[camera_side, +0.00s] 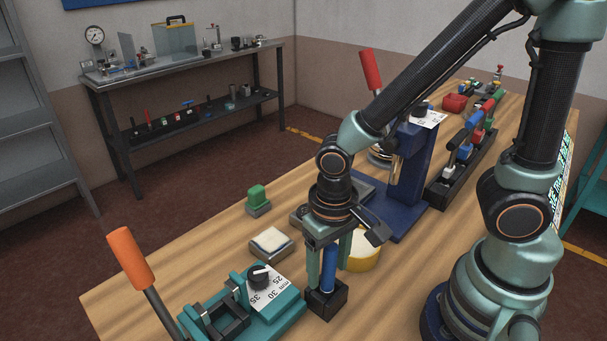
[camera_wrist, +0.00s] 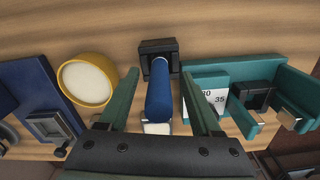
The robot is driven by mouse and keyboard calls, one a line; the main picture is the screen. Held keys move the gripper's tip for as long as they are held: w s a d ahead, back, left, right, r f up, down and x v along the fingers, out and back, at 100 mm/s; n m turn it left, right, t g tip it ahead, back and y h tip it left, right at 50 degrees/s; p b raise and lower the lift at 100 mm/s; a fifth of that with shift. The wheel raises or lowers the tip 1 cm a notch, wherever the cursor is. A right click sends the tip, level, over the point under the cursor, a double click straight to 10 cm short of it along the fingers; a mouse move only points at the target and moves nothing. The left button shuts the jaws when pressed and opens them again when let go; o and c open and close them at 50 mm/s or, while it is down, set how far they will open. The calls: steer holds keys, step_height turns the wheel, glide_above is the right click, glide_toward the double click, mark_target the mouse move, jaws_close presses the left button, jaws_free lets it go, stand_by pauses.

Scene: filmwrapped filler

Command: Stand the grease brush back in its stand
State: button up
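The grease brush (camera_side: 328,272) has a blue handle and stands upright with its lower end in a small black square stand (camera_side: 323,303) at the table's front. In the wrist view the brush (camera_wrist: 159,95) rises from the stand (camera_wrist: 157,46), and its bristles are hidden. My gripper (camera_side: 329,264) points down with its green fingers on either side of the handle. In the wrist view gaps show between both fingers of my gripper (camera_wrist: 158,106) and the handle, so it is open around the brush and not clamped on it.
A yellow tub (camera_wrist: 89,82) with pale filling is close to the left finger in the wrist view. A teal clamp device (camera_side: 262,305) with an orange lever stands beside the stand. A blue press (camera_side: 413,165) and a white pad (camera_side: 269,239) are behind.

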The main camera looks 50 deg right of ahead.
steer(key=shift+r, duration=0.15)
step_height(320, 180, up, 12)
steer(key=shift+f, duration=0.1)
steer(key=w+d+r+n+t, duration=0.1)
steer(key=w+d+r+t, duration=0.1)
steer(key=d, duration=0.3)
steer(key=w+d+r+n+t, duration=0.1)
steer(key=w+d+r+t, duration=0.2)
steer(key=d, duration=0.3)
steer(key=shift+d+t, duration=0.3)
stand_by(0.9)
